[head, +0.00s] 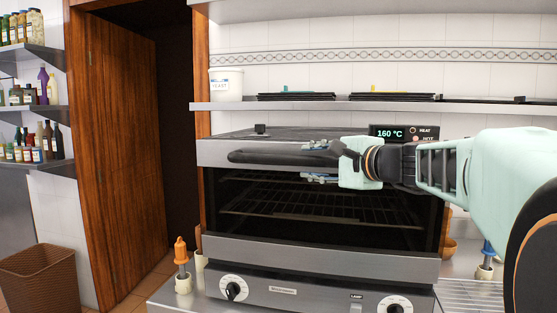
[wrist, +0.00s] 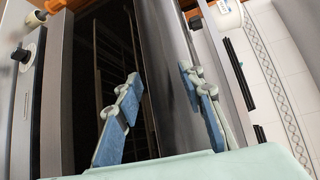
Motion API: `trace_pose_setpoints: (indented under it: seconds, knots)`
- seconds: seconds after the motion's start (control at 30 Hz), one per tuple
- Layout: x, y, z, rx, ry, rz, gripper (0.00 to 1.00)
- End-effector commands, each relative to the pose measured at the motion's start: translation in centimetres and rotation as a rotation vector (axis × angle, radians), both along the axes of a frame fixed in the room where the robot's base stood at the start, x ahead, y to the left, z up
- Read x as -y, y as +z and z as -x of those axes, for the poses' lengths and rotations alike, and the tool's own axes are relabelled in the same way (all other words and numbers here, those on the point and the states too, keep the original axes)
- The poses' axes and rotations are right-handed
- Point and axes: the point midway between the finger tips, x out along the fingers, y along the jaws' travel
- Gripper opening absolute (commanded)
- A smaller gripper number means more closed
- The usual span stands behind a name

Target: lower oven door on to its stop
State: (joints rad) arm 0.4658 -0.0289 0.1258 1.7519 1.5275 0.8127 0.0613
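The oven door (head: 320,250) is upright across the oven front, with steel strips above and below a dark window where wire racks show. I cannot tell whether it is fully closed. Its thick black handle (head: 265,157) runs along the top and also fills the middle of the wrist view (wrist: 165,70). My gripper (head: 322,162) comes from the right at the handle's right part. In the wrist view its blue-padded fingers (wrist: 160,95) are spread, one on each side of the handle. The head view shows a gap below the handle at the lower finger. The handle's right end is hidden behind my gripper.
The control panel with knobs (head: 232,289) lies below the door. A shelf (head: 330,106) with a white tub (head: 226,83) is above the oven. A brown bin (head: 40,276) stands on the floor at left.

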Motion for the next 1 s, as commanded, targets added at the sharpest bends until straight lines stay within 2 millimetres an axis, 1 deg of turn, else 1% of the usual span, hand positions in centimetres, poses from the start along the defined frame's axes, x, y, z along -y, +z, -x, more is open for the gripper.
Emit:
trace_pose_setpoints:
  seconds: [0.33,0.6,0.67,1.0]
  knots:
    - [-0.01,-0.03,0.02,0.0,-0.001,0.001,0.35]
    - [-0.01,-0.03,0.02,0.0,0.0,0.001,0.05]
    - [-0.01,-0.03,0.02,0.0,0.0,0.001,0.0]
    - [0.0,-0.07,0.02,0.001,0.0,0.0,0.0]
